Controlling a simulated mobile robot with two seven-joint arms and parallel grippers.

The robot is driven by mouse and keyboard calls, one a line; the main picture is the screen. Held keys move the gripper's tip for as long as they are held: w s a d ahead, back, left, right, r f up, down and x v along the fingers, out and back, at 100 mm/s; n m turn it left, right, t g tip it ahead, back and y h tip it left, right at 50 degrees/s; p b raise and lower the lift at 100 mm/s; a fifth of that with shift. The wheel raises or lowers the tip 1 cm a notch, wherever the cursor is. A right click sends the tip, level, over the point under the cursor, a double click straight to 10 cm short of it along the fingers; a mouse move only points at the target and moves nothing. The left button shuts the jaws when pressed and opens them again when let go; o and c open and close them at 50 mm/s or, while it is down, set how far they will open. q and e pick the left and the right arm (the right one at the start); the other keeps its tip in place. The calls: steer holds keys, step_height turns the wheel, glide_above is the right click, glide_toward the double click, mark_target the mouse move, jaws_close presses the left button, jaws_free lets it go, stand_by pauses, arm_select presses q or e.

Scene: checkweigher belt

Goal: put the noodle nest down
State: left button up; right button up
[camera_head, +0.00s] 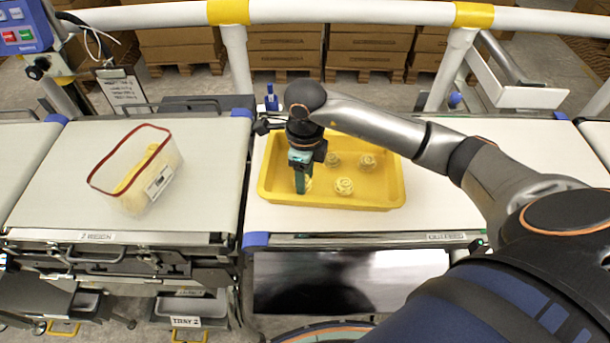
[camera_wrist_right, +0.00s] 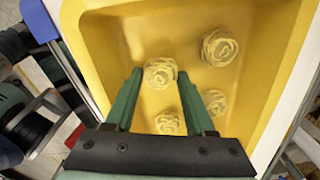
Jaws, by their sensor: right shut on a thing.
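My right gripper (camera_head: 303,188) reaches down into the left part of the yellow tray (camera_head: 358,201). It is shut on a pale yellow noodle nest (camera_wrist_right: 160,73), which sits between the green fingertips in the right wrist view. In the head view this nest is mostly hidden behind the fingers. It is low inside the tray; I cannot tell whether it touches the floor. Other nests lie apart in the tray: one at the back (camera_head: 333,159), one at the back right (camera_head: 367,161) and one nearer the front (camera_head: 344,186). My left gripper is not in view.
The tray stands on the right white belt (camera_head: 430,215). A clear red-rimmed bin (camera_head: 135,185) with something yellow inside stands on the left belt (camera_head: 50,190). A white rail (camera_head: 350,12) runs behind. The tray's right end is bare.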

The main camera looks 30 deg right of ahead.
steer(key=o, duration=1.3)
step_height(320, 180, up, 12)
steer(key=shift+r, duration=0.1)
